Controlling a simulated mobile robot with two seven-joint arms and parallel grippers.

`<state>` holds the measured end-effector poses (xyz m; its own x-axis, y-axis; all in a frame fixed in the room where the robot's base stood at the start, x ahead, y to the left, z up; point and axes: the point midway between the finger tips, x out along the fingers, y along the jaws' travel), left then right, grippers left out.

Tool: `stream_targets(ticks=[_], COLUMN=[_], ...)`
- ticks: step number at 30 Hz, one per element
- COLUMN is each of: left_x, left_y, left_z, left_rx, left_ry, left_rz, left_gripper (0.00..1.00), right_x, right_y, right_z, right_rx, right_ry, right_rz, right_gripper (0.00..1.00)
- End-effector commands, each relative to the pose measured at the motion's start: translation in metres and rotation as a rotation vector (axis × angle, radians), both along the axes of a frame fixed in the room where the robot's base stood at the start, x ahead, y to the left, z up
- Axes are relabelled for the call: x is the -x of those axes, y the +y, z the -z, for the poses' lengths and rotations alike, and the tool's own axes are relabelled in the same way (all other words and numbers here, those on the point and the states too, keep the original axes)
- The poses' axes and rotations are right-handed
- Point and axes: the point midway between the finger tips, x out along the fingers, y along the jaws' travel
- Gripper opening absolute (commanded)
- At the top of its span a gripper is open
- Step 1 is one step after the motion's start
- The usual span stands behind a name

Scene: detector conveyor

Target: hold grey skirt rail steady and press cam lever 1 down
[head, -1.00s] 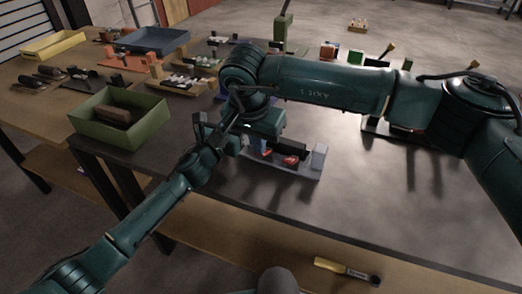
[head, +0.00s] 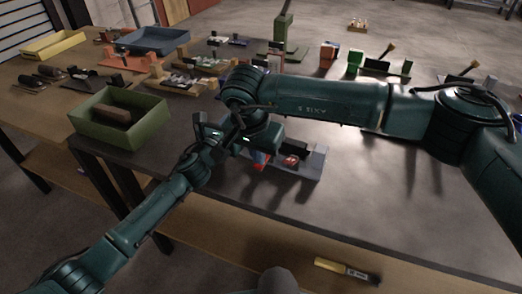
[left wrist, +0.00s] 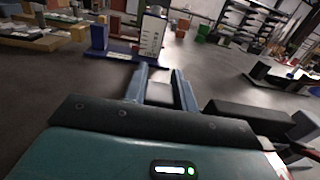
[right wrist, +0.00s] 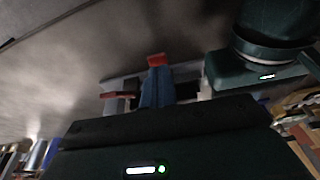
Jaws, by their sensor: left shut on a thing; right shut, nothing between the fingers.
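The grey skirt rail (head: 308,174) lies on the dark table, partly hidden by my arms in the head view. Its far end post shows in the left wrist view (left wrist: 306,126). My left gripper (left wrist: 161,88) is shut on a grey part at the rail's left end. My right gripper (head: 261,154) is shut and empty, pointing down over the rail's left part. In the right wrist view a red lever piece (right wrist: 156,60) is at its closed blue fingertips (right wrist: 155,72); contact looks likely but is not clear. A second red piece (head: 291,160) sits further right on the rail, beside a black block.
A green bin (head: 90,132) stands left of the rail. Several fixtures and a green stand (head: 284,30) are at the back. A yellow-handled tool (head: 335,267) lies on the lower shelf. The table right of the rail is clear.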

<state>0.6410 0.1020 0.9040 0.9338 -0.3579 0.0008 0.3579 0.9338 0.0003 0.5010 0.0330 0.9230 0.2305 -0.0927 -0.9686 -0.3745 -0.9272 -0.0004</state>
Motion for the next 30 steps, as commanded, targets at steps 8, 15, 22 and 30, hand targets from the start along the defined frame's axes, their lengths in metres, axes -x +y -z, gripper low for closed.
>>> stream_targets(ticks=[8,15,22,30], left_x=[0.0,0.0,-0.001,-0.001], left_y=[0.0,0.0,0.001,0.001], left_z=[0.0,0.0,0.0,0.0], left_rx=[0.001,0.001,0.001,0.001], left_ry=[0.0,0.0,0.0,0.0], left_rz=[-0.001,-0.002,-0.002,-0.002], left_gripper=[0.0,0.0,0.0,0.0], right_x=[0.025,0.025,0.03,0.044], right_y=[0.01,0.01,0.013,0.018], right_z=[-0.009,-0.01,-0.038,-0.094], right_rx=[0.001,-0.001,-0.002,0.0], right_ry=[0.0,0.001,-0.004,-0.003], right_rz=[-0.003,-0.002,-0.003,-0.002], right_gripper=[0.0,0.0,0.0,0.0])
